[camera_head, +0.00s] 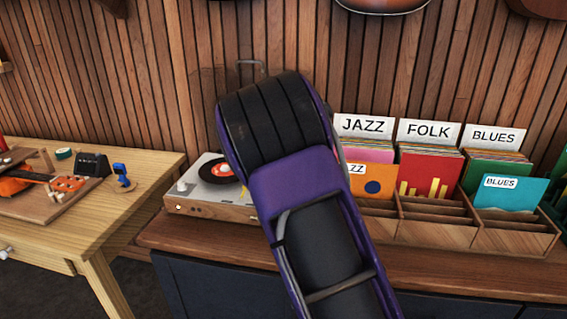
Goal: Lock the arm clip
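The record player (203,207) stands on the cabinet at centre left. It has a white top, a wooden front with small knobs, and a black record (219,169) with a red label. My purple and black arm crosses the middle of the view and covers the player's right part. I cannot see the player's arm or its clip; that side is hidden behind my arm. My gripper is not visible. A clear, see-through panel (214,92), which looks like the player's raised lid, stands against the wall behind it.
Wooden record bins (470,236) with JAZZ, FOLK and BLUES cards stand right of my arm on the cabinet top (445,270). A wooden workbench (92,229) at left holds an orange ukulele (68,184), a blue clip-like item (121,171) and a black box (89,164).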

